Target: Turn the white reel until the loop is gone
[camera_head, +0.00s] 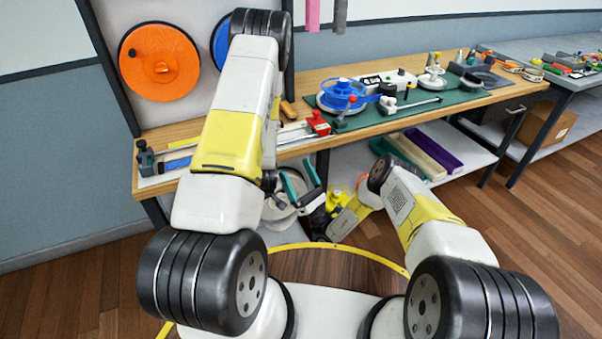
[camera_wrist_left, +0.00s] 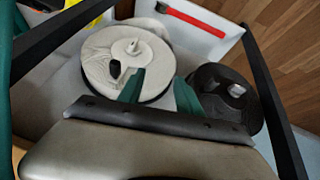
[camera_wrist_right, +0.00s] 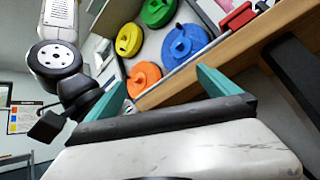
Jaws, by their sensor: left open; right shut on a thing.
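Another small white reel (camera_head: 432,79) stands on the bench's green mat in the head view. No strap loop can be made out clearly. My left gripper (camera_wrist_left: 158,82) is open above the bin, fingers apart, near the reel's edge; my arm hides most of it in the head view. My right gripper (camera_head: 296,174) points up below the bench edge. Its teal fingers look apart, and no held thing is visible between them (camera_wrist_right: 162,80).
A black reel (camera_wrist_left: 226,88) lies beside the white one. The bench (camera_head: 300,78) carries a blue reel (camera_head: 342,92) and a red clamp (camera_head: 318,124). An orange wheel (camera_head: 159,62) hangs on the upright board.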

